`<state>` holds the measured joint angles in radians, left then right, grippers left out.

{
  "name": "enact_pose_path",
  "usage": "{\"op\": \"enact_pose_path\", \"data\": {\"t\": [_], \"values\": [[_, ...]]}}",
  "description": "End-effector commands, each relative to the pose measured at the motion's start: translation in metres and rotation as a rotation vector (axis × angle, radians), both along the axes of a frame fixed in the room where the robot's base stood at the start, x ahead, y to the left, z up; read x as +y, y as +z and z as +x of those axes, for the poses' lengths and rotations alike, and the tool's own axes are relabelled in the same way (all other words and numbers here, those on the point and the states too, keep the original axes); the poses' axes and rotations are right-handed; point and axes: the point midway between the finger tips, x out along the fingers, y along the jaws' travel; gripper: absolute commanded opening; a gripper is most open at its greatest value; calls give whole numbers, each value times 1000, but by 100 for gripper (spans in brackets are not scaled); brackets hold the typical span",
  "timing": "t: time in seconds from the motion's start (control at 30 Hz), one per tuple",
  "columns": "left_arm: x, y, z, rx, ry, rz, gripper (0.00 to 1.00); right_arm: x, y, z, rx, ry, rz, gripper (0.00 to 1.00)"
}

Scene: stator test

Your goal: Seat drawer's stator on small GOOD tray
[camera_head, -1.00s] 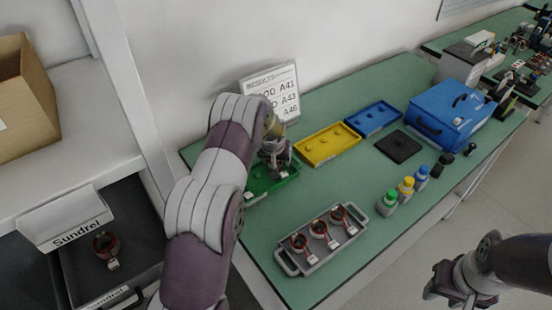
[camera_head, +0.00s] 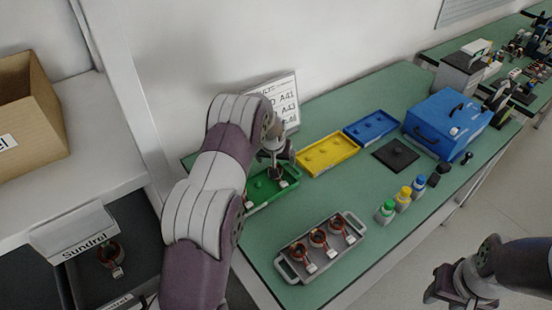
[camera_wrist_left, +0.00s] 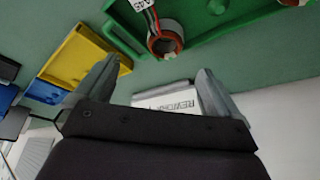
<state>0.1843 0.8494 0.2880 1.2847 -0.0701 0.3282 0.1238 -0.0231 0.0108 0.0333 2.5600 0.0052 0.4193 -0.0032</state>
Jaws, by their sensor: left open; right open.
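The green tray (camera_head: 262,190) lies on the bench, partly hidden by my left arm. A stator with a copper-coloured ring (camera_wrist_left: 165,40), red and black leads and a label reading A45 sits in it in the left wrist view. A second stator (camera_wrist_left: 291,2) is cut off at the top edge there. My left gripper (camera_head: 278,157) is over the tray; in the left wrist view its fingers (camera_wrist_left: 154,80) are apart with nothing between them, close to the A45 stator. Another stator (camera_head: 110,254) lies in the open drawer (camera_head: 140,215). My right gripper (camera_head: 452,290) is open, away from the bench.
Yellow (camera_head: 340,150) and blue (camera_head: 385,122) trays stand beyond the green one. A grey tray (camera_head: 290,272) holds several stators near the front edge. Bottles (camera_head: 403,198), a black pad (camera_head: 395,154) and a blue case (camera_head: 450,125) are to the right. A sign (camera_head: 285,95) stands behind.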

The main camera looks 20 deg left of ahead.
Motion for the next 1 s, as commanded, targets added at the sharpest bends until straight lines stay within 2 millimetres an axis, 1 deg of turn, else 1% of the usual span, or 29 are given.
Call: {"op": "enact_pose_path", "data": {"t": [0.27, 0.37, 0.47, 0.7, 0.8, 0.9, 1.0], "values": [[0, 0, 0, 0, 0, 0, 97, 0, 0, 0, 0, 0, 0, 43], [-1, 8, -2, -3, 0, 1, 97, 0, -3, 0, 0, 0, 0, 43], [-2, 25, -9, -5, 0, 1, 97, 0, -7, 0, 0, 0, 0, 43], [-8, 80, -32, -4, 0, 1, 97, 0, -18, 0, 0, 0, 0, 43], [-10, 97, -39, -4, 0, 1, 97, 0, -20, 0, 0, 0, 0, 43], [-11, 109, -44, -1, 0, 0, 97, 0, -22, 0, 0, 0, 0, 43], [-12, 115, -47, 0, 0, 0, 97, 0, -22, 0, 0, 0, 0, 43]]}}
